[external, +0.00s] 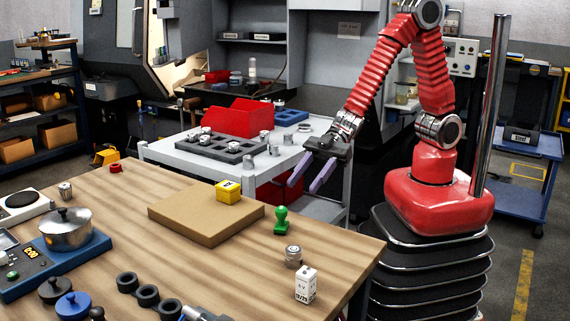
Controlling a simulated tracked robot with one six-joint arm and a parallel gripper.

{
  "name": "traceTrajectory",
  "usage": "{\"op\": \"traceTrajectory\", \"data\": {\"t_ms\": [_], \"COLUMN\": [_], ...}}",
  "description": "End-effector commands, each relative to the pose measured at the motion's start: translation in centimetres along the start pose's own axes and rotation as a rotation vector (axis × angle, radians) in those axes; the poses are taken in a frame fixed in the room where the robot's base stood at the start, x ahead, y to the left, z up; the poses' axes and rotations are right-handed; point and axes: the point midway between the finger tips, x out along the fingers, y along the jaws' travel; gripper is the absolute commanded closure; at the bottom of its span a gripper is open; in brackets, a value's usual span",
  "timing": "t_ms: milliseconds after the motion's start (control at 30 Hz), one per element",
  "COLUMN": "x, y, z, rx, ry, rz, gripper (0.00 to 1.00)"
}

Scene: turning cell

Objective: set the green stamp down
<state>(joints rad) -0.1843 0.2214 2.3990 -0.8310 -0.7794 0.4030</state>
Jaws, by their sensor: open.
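The green stamp (281,221) stands upright on the wooden table (330,240), just right of a brown flat board (205,214). My gripper (302,186) is open, with its two purple fingers apart and pointing down and to the left. It is above and to the right of the stamp, apart from it, and holds nothing that I can see.
A yellow block (228,191) sits on the board. A small metal cylinder (293,257) and a white labelled box (306,285) stand near the table's right edge. A pot (66,230) on a blue scale is at left. Behind is a grey cart (170,158) with a red bin (240,118).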

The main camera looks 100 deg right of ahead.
Motion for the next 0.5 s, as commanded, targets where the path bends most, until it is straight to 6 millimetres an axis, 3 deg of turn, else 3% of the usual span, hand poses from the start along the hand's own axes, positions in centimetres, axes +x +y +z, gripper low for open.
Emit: {"op": "traceTrajectory", "data": {"t_ms": [333, 500], "x": [-0.1, -1.5], "y": [0.2, 2.2], "z": [-0.1, -0.8], "rx": [-0.002, -0.009], "ry": [-0.002, -0.029], "rz": [0.008, 0.086], "gripper": [0.58, 0.58]}}
